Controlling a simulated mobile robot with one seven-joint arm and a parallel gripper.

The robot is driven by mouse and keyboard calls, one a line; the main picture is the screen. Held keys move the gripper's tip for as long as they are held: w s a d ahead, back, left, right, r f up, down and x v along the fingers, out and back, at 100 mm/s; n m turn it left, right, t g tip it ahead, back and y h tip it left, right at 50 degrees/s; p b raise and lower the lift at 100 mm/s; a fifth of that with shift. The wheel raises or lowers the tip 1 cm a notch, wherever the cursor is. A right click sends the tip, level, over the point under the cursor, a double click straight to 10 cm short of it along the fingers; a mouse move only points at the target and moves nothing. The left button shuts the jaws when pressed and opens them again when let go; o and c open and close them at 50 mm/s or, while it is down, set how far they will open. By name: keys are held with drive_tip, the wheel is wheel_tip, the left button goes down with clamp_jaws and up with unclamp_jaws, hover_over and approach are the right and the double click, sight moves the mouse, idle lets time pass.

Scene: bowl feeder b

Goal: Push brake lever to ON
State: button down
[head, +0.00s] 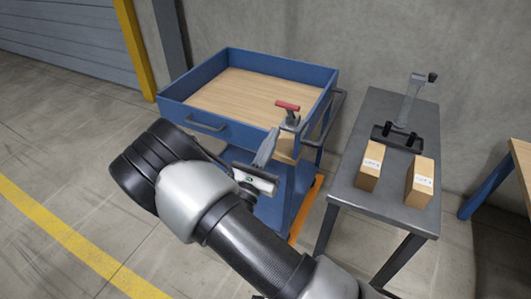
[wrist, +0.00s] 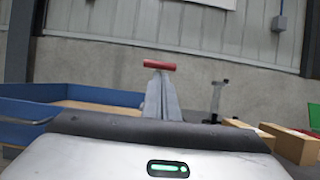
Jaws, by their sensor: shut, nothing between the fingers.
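The brake lever (head: 288,105) has a red handle on a grey bracket at the right front corner of a blue cart (head: 215,133). The red handle also shows in the wrist view (wrist: 159,65), just past my fingertips. My gripper (head: 272,136) is shut and empty, its grey fingers pointing up toward the lever from the left and below. The fingers show together in the wrist view (wrist: 161,82) and hide the lower part of the lever. I cannot tell whether they touch it. No ON marking is readable.
The cart has a raised blue rim, a wooden top and a side handle (head: 334,118). A grey table (head: 385,195) at right holds a stand (head: 411,100) and two cardboard boxes (head: 370,166) (head: 419,182). A wall (head: 430,40) stands behind. Floor is free at left.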

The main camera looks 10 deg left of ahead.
sight(286, 108)
drive_tip(key=x, duration=0.6)
drive_tip(key=shift+w+d+r+b, duration=0.1)
drive_tip(key=shift+w+r+b, duration=0.05)
drive_tip(key=shift+w+b, duration=0.2)
